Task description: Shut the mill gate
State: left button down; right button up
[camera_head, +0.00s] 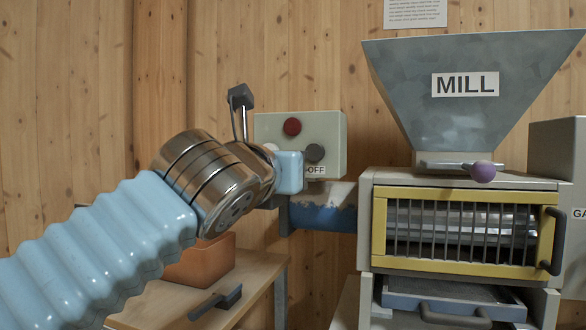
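The mill (465,85) stands at the right, a grey hopper with a "MILL" label above a pale housing. My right gripper is not in view.
A control box (330,130) with a red button and a dark knob is on the wooden wall. An orange-brown bin (205,262) stands on a wooden bench at lower left. A drawer (450,300) with a handle is under the barred frame. Another grey box (562,150) stands far right.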

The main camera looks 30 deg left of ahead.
aim_at(482, 171)
jog(key=k+l, duration=0.15)
jog(key=k, duration=0.35)
jog(key=k+l, duration=0.2)
jog(key=k, duration=0.25)
